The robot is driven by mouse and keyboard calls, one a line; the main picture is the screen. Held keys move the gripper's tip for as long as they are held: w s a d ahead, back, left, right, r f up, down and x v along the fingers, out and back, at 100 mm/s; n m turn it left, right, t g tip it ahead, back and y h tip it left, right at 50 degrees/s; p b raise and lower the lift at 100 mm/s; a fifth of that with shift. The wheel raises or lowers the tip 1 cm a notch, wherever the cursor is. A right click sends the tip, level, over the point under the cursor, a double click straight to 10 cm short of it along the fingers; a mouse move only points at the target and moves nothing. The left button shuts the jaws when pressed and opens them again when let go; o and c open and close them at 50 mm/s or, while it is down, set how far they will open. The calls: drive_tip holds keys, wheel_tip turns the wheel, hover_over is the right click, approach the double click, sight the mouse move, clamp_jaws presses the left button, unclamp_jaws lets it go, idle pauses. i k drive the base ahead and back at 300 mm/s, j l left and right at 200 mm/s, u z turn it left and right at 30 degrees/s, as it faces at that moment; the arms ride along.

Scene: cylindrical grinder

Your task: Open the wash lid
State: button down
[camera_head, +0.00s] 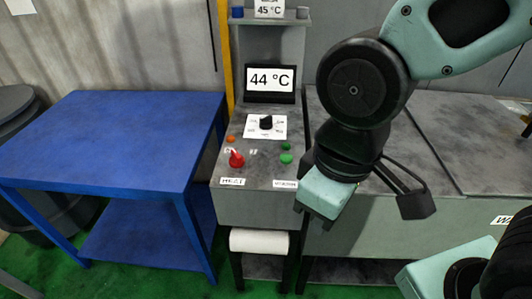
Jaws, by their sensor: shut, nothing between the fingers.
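The wash tank has a grey top, and a white label beginning "WA" (503,219) shows on its front at the right edge. The grey panel I take as the wash lid (475,140) lies flat, with a dark seam along its left side. Its right part is cut off by the frame. A dark bar at the far right edge may be its handle. My gripper (322,200), a teal block below a black wrist, is shut and empty. It points down over the grey top near the control cabinet, left of that panel. Its fingertips are hard to make out.
A control cabinet (258,205) with a red knob (236,159), green buttons, a black dial and a "44 °C" display (270,80) stands left of my gripper. A blue table (110,140) with a bare top stands at left. A white roll (259,241) hangs beneath the cabinet.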

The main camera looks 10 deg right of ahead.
sight(484, 149)
drive_tip(key=z, duration=1.7)
drive_tip(key=i+l, duration=0.2)
drive_tip(key=i, duration=0.15)
drive_tip(key=i+l, duration=0.2)
drive_tip(key=i, duration=0.15)
drive_tip(key=i+l+z, duration=0.1)
drive_tip(key=i, duration=0.25)
